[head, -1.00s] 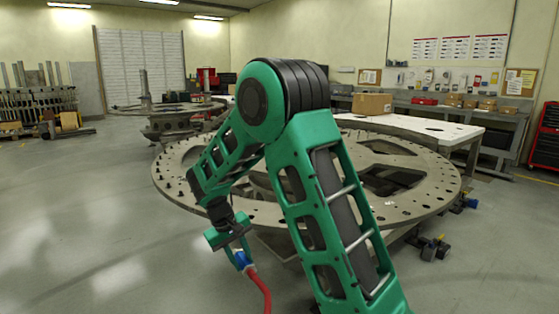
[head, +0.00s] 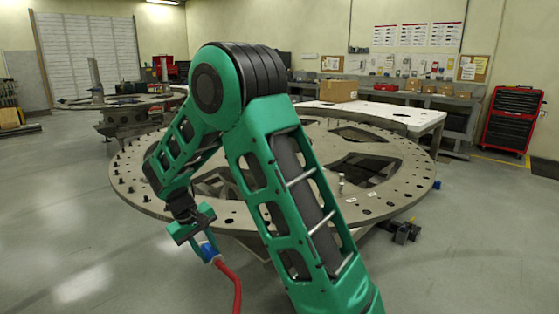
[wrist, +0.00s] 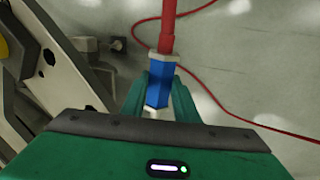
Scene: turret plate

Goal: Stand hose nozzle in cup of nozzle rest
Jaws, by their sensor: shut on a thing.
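The hose nozzle is blue with a red hose (head: 228,280) running from it. In the head view the blue nozzle (head: 208,250) hangs at the end of my gripper (head: 203,238), low in front of the turret plate. In the wrist view the blue nozzle (wrist: 157,83) sits between the two green fingers of my gripper (wrist: 160,92), which are shut on it. The red hose leaves its far end. I cannot make out the nozzle rest or its cup in either view.
The large round turret plate (head: 133,195) with holes stands close behind my arm. A red tool cabinet (head: 510,120) stands at the right. The floor at the left is open. The red hose trails over the floor in the wrist view.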

